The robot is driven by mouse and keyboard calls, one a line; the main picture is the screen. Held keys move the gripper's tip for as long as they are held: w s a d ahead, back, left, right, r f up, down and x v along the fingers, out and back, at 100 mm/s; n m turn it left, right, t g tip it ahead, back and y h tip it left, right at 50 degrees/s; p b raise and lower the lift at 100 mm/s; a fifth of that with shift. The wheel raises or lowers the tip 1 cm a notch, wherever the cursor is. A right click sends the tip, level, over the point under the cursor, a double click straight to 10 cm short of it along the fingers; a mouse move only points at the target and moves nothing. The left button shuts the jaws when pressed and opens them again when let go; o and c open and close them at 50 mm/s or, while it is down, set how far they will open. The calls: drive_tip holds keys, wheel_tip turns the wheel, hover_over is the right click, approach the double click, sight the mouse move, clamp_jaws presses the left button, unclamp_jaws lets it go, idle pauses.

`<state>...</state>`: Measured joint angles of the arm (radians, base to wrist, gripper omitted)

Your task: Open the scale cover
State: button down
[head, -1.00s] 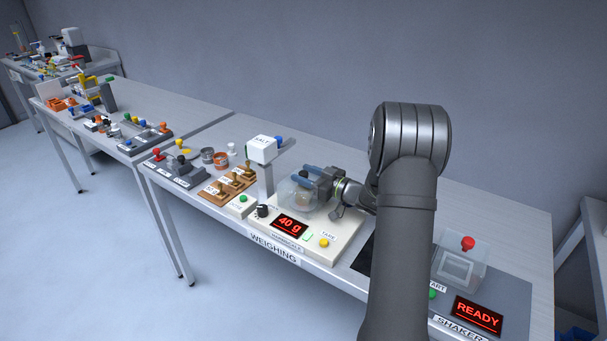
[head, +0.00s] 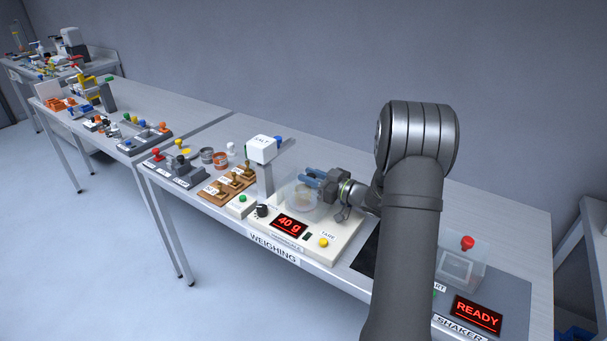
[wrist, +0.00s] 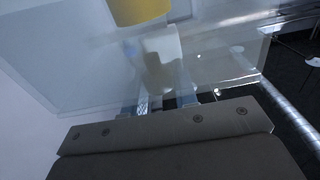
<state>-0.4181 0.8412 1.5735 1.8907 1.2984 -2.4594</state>
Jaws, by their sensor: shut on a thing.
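The pale scale (head: 336,246) stands on the WEIGHING bench, and its red display (head: 289,226) reads 40 g. Its clear cover (head: 283,196) is see-through and faint, so its exact tilt is hard to read. A round vessel (head: 303,201) shows through it. My gripper (head: 312,177), with blue fingers, is at the upper part of the cover and shut on it. In the wrist view, the fingers (wrist: 165,100) close around a pale, knob-like piece (wrist: 162,58) in front of a clear panel (wrist: 75,75). The exact contact is blurred.
A white block on a post (head: 264,149) stands close to the left of the cover. Wooden trays with weights (head: 228,181) lie further left. The yellow button (head: 323,242) is in front. A shaker with a red knob (head: 467,243) stands at right, partly behind my arm.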

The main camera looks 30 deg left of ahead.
drive_tip(key=d, duration=0.9)
drive_tip(key=c, duration=1.2)
unclamp_jaws()
drive_tip(key=shift+o, duration=0.2)
drive_tip(key=d, duration=0.7)
drive_tip(key=shift+d, duration=0.25)
drive_tip(key=shift+a, duration=0.1)
drive_tip(key=a, duration=0.9)
drive_tip(key=shift+a, duration=0.15)
